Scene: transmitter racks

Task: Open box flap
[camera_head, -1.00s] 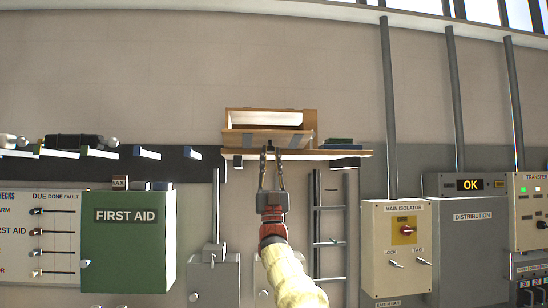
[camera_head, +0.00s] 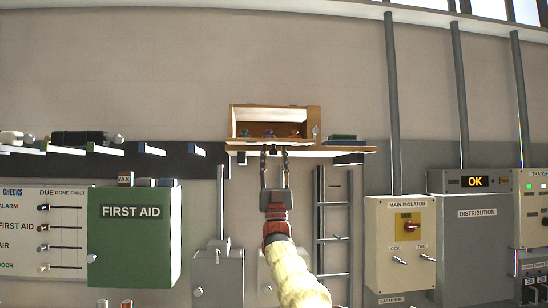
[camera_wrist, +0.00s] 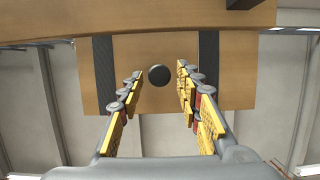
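A wooden box (camera_head: 315,115) sits on a wall shelf, its front open, with small coloured items (camera_head: 270,134) inside. Its flap is folded down and appears nearly edge-on in the head view. In the wrist view the flap (camera_wrist: 140,95) is a tan panel with two dark straps and a round dark knob (camera_wrist: 159,75). My gripper (camera_head: 274,151) is just below and in front of the shelf edge. In the wrist view its yellow-padded fingers (camera_wrist: 158,85) are apart, either side of the knob, with gaps. Whether a finger touches the flap is unclear.
The wooden shelf (camera_head: 352,150) also carries dark green and blue flat items (camera_head: 342,137) right of the box. A ladder-like rack (camera_head: 335,235) stands below. A green first aid cabinet (camera_head: 133,245) is left and a main isolator box (camera_head: 400,250) right.

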